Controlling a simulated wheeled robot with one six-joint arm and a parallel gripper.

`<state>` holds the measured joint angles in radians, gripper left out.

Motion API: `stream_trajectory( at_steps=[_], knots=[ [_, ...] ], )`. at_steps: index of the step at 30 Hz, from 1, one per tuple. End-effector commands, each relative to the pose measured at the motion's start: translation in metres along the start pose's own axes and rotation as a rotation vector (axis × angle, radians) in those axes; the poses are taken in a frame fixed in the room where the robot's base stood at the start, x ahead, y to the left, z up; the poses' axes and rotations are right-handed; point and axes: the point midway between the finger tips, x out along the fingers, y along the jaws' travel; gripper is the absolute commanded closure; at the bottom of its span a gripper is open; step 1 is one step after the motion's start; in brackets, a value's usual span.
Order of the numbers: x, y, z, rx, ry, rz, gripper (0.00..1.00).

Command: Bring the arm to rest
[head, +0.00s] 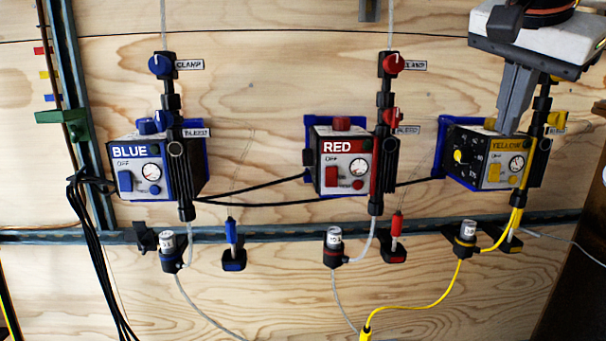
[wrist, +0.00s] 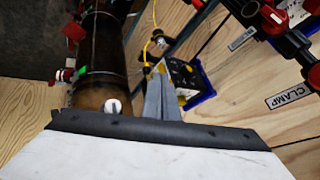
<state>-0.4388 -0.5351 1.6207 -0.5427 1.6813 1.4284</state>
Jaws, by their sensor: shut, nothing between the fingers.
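My gripper (head: 509,128) hangs at the upper right of the head view, its grey fingers pointing down in front of the top of the yellow unit (head: 490,168). The fingers are together with nothing between them. In the wrist view my gripper (wrist: 158,72) shows as grey fingers beside the yellow unit (wrist: 184,80). I cannot tell whether the fingertips touch the unit. My wrist and fingers hide part of the yellow unit's upper fittings.
The blue unit (head: 150,170) and red unit (head: 343,165) are mounted on the plywood wall to the left. Black hoses and a yellow cable (head: 420,306) hang below. Dark rails (head: 280,233) cross the wall. A dark edge (head: 580,270) stands at the far right.

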Motion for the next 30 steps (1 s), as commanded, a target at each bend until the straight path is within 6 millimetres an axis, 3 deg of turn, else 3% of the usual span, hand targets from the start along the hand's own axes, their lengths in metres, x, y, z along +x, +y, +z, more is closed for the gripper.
stream_trajectory(
  at_steps=[3, 11, 21, 27, 30],
  knots=[
    [0.041, 0.012, 0.025, -0.165, -0.042, 0.006, 1.0],
    [0.128, 0.043, 0.085, -0.502, -0.146, -0.027, 1.0],
    [0.234, 0.104, 0.17, -0.852, -0.262, -0.13, 1.0],
    [0.283, 0.14, 0.214, -0.994, -0.295, -0.199, 1.0],
    [0.298, 0.151, 0.228, -1.037, -0.299, -0.223, 1.0]
  ],
)
